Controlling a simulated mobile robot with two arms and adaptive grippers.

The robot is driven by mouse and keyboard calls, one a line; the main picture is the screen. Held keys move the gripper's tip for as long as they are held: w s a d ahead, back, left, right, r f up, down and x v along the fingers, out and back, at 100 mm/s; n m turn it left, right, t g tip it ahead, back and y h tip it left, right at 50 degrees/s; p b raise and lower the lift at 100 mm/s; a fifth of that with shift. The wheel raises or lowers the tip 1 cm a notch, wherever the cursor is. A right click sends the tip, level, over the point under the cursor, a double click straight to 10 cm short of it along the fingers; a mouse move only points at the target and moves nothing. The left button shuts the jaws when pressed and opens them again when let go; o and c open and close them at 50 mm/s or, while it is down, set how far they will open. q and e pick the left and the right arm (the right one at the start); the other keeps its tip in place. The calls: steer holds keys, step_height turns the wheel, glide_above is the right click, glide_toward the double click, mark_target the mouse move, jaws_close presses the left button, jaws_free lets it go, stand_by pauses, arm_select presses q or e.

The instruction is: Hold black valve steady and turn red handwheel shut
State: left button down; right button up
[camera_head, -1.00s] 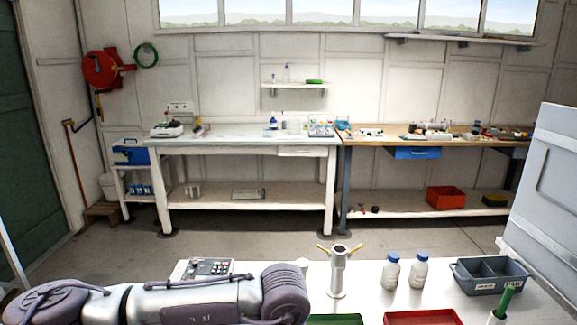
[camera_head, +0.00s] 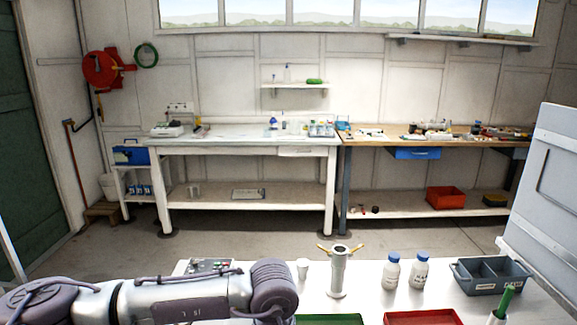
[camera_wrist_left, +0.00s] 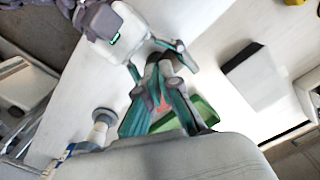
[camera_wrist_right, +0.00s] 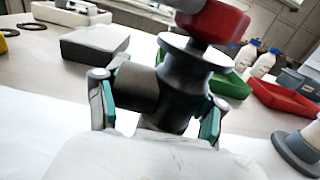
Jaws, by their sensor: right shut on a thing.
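In the right wrist view, the black valve (camera_wrist_right: 180,88) stands upright between the fingers of my right gripper (camera_wrist_right: 153,112), which is shut on its body. The red handwheel (camera_wrist_right: 215,22) sits on top of the valve, cut off by the upper edge. In the left wrist view, the fingers of my left gripper (camera_wrist_left: 160,112) stand apart around a small patch of red; I cannot tell whether they touch it. My right gripper shows just beyond, with its fingers at the dark valve (camera_wrist_left: 155,72). In the head view, neither gripper nor the valve shows.
On the white table (camera_head: 375,303) are a metal post (camera_head: 338,272) with brass arms, two blue-capped bottles (camera_head: 391,271), a grey divided bin (camera_head: 488,275), a red tray (camera_head: 423,317), a green tray (camera_head: 330,320) and a small white cup (camera_head: 303,267). A grey panel stands at the right.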

arm_select(q)
steer(key=shift+a, duration=0.3)
step_height(320, 180, up, 6)
steer(key=shift+s, duration=0.15)
stand_by(0.5)
step_height(320, 180, down, 6)
steer(key=s+d, duration=0.1)
steer(key=d, duration=0.1)
steer(key=shift+d, duration=0.35)
stand_by(0.4)
steer(key=shift+w, duration=0.1)
stand_by(0.7)
